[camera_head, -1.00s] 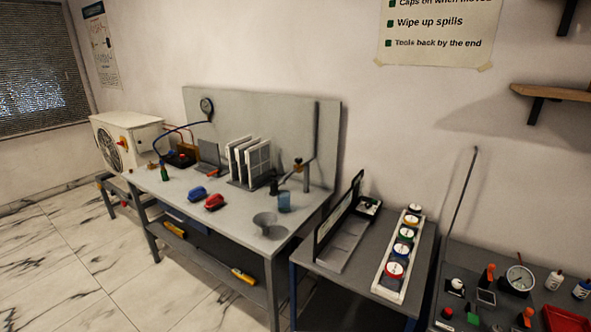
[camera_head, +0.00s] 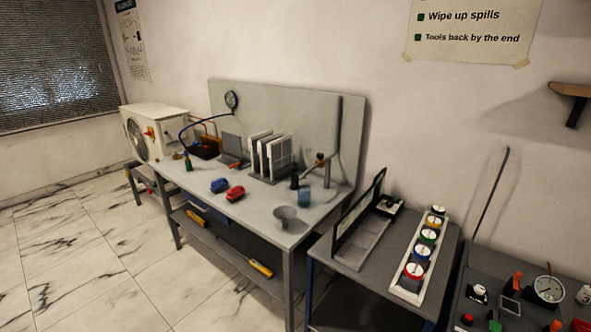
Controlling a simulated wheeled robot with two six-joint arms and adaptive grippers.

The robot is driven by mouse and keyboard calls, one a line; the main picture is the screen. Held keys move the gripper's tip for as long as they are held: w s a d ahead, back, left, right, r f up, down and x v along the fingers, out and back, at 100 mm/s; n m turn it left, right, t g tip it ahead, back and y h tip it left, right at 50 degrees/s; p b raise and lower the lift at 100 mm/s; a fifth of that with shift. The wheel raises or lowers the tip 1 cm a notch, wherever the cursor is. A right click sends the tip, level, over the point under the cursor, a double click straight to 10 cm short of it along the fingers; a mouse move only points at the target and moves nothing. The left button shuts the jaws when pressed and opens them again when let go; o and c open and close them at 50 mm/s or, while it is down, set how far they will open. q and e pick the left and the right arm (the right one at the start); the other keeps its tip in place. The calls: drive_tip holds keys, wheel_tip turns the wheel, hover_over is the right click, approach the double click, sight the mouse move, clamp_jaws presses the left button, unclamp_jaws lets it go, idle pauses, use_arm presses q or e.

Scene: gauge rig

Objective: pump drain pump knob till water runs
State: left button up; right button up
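I cannot tell for sure which part is the drain pump knob at this distance. On the grey workbench (camera_head: 262,222) a standpipe (camera_head: 333,160) with a small orange-brown fitting (camera_head: 320,159) stands at the right end. A small dark upright piece (camera_head: 294,182) stands beside it, next to a blue cup (camera_head: 304,196). A grey funnel-like bowl (camera_head: 286,214) sits near the front right corner. No running water can be made out. Neither of my grippers is in view.
Blue (camera_head: 219,185) and red (camera_head: 235,193) items lie on the bench near upright white panels (camera_head: 272,154). A gauge (camera_head: 231,100) is on the backboard. A side table holds a rack of coloured caps (camera_head: 421,252). Marble floor (camera_head: 90,250) is clear in front.

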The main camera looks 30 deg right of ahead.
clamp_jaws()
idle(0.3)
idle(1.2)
